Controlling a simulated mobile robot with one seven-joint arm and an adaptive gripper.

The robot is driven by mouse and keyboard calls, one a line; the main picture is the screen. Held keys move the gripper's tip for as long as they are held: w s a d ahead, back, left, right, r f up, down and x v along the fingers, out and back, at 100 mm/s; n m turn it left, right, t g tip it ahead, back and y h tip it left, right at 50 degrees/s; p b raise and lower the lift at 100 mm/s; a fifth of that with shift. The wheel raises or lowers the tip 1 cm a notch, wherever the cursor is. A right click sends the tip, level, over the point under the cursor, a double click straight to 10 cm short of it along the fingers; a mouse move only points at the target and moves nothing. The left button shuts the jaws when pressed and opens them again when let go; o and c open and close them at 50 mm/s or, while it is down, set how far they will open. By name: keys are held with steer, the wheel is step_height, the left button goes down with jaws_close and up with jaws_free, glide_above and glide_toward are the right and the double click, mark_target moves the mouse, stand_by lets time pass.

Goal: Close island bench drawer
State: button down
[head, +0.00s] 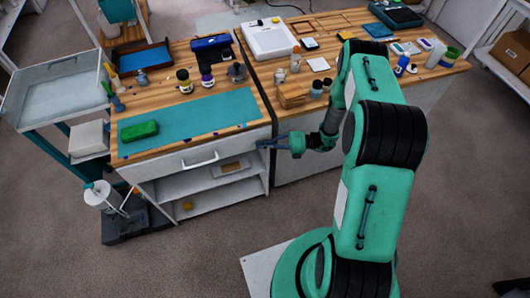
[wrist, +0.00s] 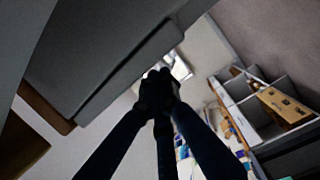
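The island bench (head: 236,108) has a wooden top with a teal mat. A white drawer front (head: 170,167) with a white bar handle (head: 200,160) sits just under its front edge. No open drawer interior shows clearly in the head view; I cannot tell whether a small gap remains. My gripper (head: 262,144) is at the right end of the drawer front, right of the handle; contact cannot be made out. In the wrist view its dark fingers (wrist: 157,90) come together at the tips, with nothing visible between them.
A grey trolley (head: 62,90) stands left. Wooden pieces (head: 292,94) lie on the adjoining bench. Floor in front is clear.

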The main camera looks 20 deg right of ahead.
steer(key=shift+w, duration=0.15)
stand_by(0.4)
steer(key=s+d+p, duration=0.3)
steer(key=s+d, duration=0.3)
steer(key=d, duration=0.3)
steer(key=shift+s+d, duration=0.3)
steer(key=shift+d, duration=0.05)
stand_by(0.6)
